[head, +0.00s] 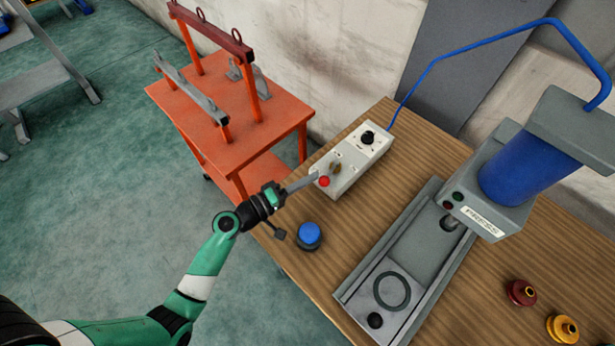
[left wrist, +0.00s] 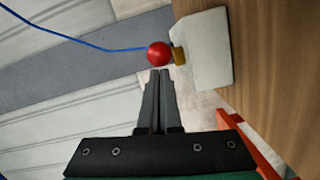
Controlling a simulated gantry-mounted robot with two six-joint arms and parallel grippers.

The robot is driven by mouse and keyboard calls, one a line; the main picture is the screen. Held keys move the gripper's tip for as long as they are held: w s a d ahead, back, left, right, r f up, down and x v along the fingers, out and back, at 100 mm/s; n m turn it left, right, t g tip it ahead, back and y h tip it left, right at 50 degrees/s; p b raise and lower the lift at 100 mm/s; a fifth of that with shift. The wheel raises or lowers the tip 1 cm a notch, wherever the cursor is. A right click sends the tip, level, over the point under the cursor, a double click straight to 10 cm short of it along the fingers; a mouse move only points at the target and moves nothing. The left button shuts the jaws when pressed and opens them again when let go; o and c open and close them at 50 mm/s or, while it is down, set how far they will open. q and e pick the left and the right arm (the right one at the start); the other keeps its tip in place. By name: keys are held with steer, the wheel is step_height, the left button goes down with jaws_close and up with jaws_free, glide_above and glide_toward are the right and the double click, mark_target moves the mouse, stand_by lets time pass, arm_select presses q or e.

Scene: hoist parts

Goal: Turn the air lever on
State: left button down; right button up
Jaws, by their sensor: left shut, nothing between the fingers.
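The air lever shows in the left wrist view as a red ball (left wrist: 159,54) with a brass part (left wrist: 179,54) beside it on the white control box (left wrist: 208,50). In the head view the red ball (head: 324,181) is at the near left end of the white box (head: 352,157) on the wooden table. My left gripper (head: 313,178) is shut and empty, its fingertips close beside the red ball. In the left wrist view its closed fingertips (left wrist: 160,72) are just below the ball; whether they touch it I cannot tell. My right gripper is not in view.
A black dial (head: 367,138) is on the box, with a blue hose (head: 470,46) behind. A blue button (head: 309,235) is at the table's left edge. The grey press (head: 510,170) stands right. An orange cart (head: 240,125) is left of the table.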

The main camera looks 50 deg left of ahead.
mark_target(323, 185)
arm_select(q)
steer(key=shift+d, duration=0.2)
steer(key=shift+w+d, duration=0.2)
steer(key=shift+d, duration=1.3)
steer(key=shift+w+d, duration=0.3)
steer(key=shift+d, duration=0.25)
steer(key=shift+w+d, duration=0.25)
steer(key=shift+d, duration=0.4)
